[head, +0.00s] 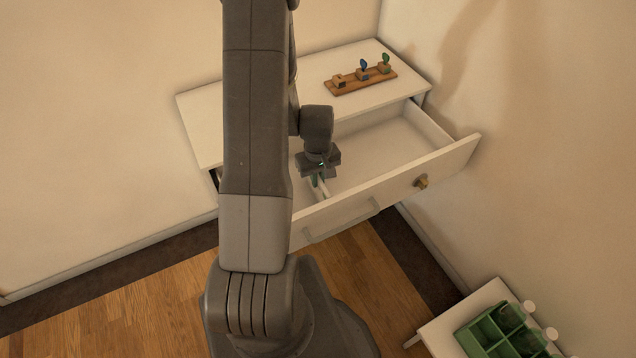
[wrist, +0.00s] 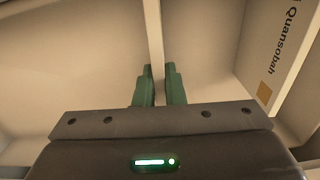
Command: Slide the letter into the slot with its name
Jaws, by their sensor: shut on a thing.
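My gripper (head: 318,180) is inside the open drawer (head: 385,145) of a white cabinet, near the drawer's left front. In the wrist view its green fingertips (wrist: 158,85) are shut on a thin pale piece (wrist: 155,35), seen edge-on. Its faces are hidden, so I cannot tell whether it is the letter or a divider. To its right in the wrist view, apart from the fingers, is a pale panel (wrist: 280,65) with the name "Quansobah" and a small tan square. I cannot tell whether this panel is a letter or part of the drawer.
A wooden rack (head: 350,85) with small blue and green pieces stands on the cabinet top. A green compartment tray (head: 500,330) sits on a low white table (head: 445,330) at the lower right. The drawer's right part looks empty.

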